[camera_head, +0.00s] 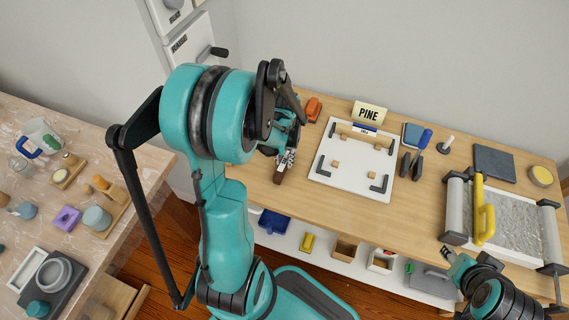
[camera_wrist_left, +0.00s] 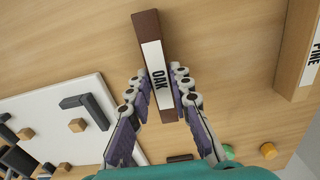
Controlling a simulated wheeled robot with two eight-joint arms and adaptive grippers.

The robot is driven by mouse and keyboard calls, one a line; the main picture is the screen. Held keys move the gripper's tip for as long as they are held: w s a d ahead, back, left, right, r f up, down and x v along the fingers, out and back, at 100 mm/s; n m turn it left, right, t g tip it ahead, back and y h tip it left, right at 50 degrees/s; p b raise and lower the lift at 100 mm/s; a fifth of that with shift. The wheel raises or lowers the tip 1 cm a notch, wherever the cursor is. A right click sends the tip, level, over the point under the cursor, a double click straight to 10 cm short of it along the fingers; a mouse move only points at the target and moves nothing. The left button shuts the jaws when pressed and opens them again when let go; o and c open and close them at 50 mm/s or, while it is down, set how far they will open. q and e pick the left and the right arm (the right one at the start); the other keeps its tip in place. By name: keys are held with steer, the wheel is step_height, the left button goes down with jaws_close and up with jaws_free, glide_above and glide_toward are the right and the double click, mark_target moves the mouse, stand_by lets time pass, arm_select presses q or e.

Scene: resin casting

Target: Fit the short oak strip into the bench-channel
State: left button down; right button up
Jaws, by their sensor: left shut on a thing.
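The dark brown oak strip (camera_wrist_left: 148,28), with a white OAK label, is held in my left gripper (camera_wrist_left: 158,85), with fingers shut on its two sides. In the head view the strip (camera_head: 278,178) hangs below my left gripper (camera_head: 287,158), over the bench's left part, left of the white board. Whether the strip touches the bench cannot be told. The white board (camera_head: 329,176) carries black corner brackets and small wooden blocks; a wooden bar (camera_head: 362,136) lies along its back. I cannot make out which part is the bench-channel. My right gripper (camera_head: 449,254) is at the lower right, fingers unclear.
A PINE sign (camera_head: 369,112) stands behind the board. An orange tool (camera_head: 313,108) lies at the back left. A blue-handled tool (camera_head: 423,140), dark slab (camera_head: 493,163) and roller frame with yellow handle (camera_head: 484,224) lie to the right. A marble side table (camera_head: 85,125) stands left.

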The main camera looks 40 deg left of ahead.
mark_target(285, 161)
arm_select(q)
steer(key=shift+r+p, duration=1.85)
steer(key=shift+r, duration=0.65)
arm_select(e)
step_height(285, 161, up, 4)
steer(key=shift+f, duration=0.1)
